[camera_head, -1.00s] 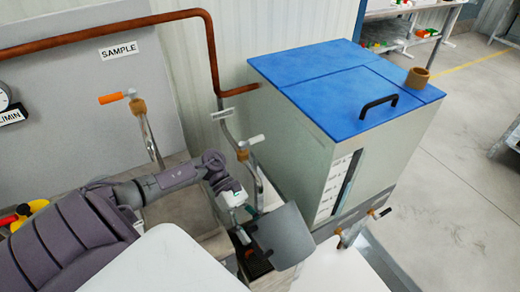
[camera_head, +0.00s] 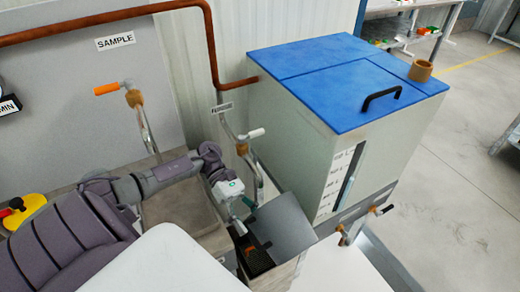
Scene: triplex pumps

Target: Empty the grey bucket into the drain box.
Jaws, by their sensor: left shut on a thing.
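The grey bucket (camera_head: 284,226) is in the middle of the head view, low beside the tank, and looks tilted. My left gripper (camera_head: 244,210) is shut on its left side, with the fingertips partly hidden. The drain box (camera_head: 288,273) is below and in front of the bucket, with a pale outer wall and a dark inside, where a small orange patch shows. The bucket's lower edge overlaps the box in the picture. I cannot tell whether they touch, or whether anything is left inside the bucket. My right gripper is not in view.
A large tank (camera_head: 300,150) with a blue lid (camera_head: 345,80) stands right behind the bucket. Sample pipes with an orange-handled valve (camera_head: 107,89) and a white-handled valve (camera_head: 254,134) rise close to my left arm. Open floor (camera_head: 460,180) lies to the right.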

